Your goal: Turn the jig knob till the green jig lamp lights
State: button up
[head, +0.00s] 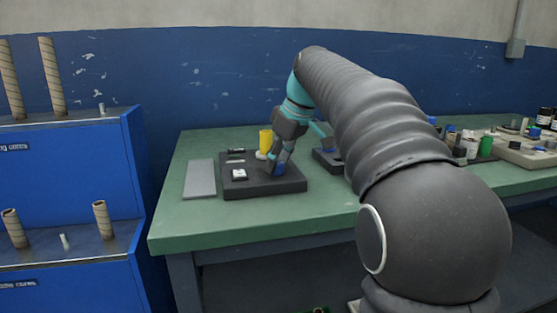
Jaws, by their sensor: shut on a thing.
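The jig is a flat black block (262,187) on the green table, with a small white-and-dark piece (239,174) on its left part. My gripper (277,170) points down at the right part of the jig and is shut on the jig knob there. The fingers mostly hide the knob, and a patch of blue shows at their tips. I cannot make out a lit green lamp on the jig; the view is small and my gripper covers part of its top.
A grey plate (200,179) lies left of the jig. A yellow cylinder (265,141) stands behind it. A second dark block (325,162) is to the right, partly behind my arm. Bottles and a tray (524,153) crowd the table's right end. A blue rack (75,192) with cardboard tubes stands left.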

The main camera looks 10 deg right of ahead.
jog(key=shift+a+m+t+h+p, duration=0.15)
jog(key=shift+m+h+p, duration=0.3)
jog(key=shift+m, duration=0.8)
jog(key=shift+m+t+h+p, duration=0.25)
jog(key=shift+m+h+p, duration=0.15)
jog(key=shift+m, duration=1.15)
jog(key=o, duration=1.1)
jog(key=shift+o, duration=0.2)
jog(key=v, duration=1.2)
jog(key=shift+s+f, duration=0.1)
jog(key=shift+s, duration=0.1)
